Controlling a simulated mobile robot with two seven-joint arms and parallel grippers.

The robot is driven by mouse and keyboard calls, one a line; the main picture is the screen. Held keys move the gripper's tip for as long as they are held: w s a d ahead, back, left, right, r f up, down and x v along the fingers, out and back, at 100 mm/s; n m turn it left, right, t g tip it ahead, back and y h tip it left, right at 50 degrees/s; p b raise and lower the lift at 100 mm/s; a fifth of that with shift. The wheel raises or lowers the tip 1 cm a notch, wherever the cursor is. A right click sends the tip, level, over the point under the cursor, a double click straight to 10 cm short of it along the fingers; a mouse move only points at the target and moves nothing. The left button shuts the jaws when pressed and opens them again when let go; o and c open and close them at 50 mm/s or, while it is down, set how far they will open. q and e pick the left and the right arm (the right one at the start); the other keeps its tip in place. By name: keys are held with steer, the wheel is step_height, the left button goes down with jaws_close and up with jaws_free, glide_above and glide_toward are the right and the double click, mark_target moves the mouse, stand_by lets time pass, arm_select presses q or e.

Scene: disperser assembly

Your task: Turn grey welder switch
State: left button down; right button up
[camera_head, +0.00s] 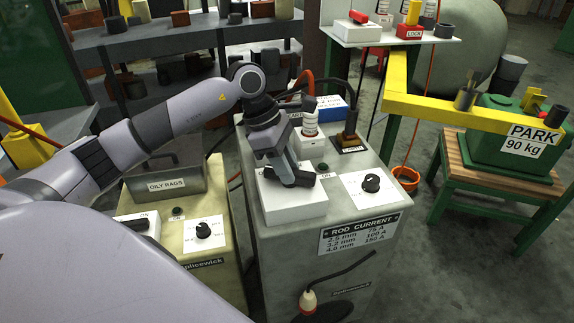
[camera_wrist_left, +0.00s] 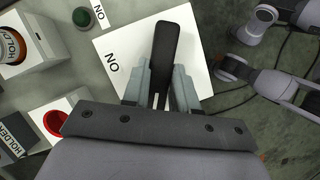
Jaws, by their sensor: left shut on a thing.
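The grey welder (camera_head: 290,250) stands in the middle of the head view, with a rod current chart on its front edge. Its white switch plate (camera_head: 290,210) is on the top face, left of a white dial plate. The black switch handle (camera_wrist_left: 168,55) lies over the white plate in the left wrist view. My left gripper (camera_head: 290,175) is down at the plate, with its fingers (camera_wrist_left: 162,85) on both sides of the handle, shut on it. My right gripper is out of view.
A black dial (camera_head: 371,183) is right of the switch plate. A beige welder (camera_head: 205,265) stands at left. A yellow beam (camera_head: 460,115) and a green box (camera_head: 510,140) are at right.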

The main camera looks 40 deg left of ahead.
arm_select(q)
steer(key=n+t, duration=0.1)
steer(key=n, duration=0.1)
steer(key=shift+s+n, duration=0.1)
steer(key=shift+n, duration=0.3)
steer(key=shift+n+t+y+b, duration=0.4)
steer(key=shift+n+y, duration=0.1)
steer(key=shift+n, duration=1)
steer(key=c, duration=0.9)
jaws_free()
steer(key=shift+r, duration=0.1)
steer(key=v, duration=0.7)
steer(key=shift+s+d+r, duration=0.1)
steer(key=shift+d, duration=0.05)
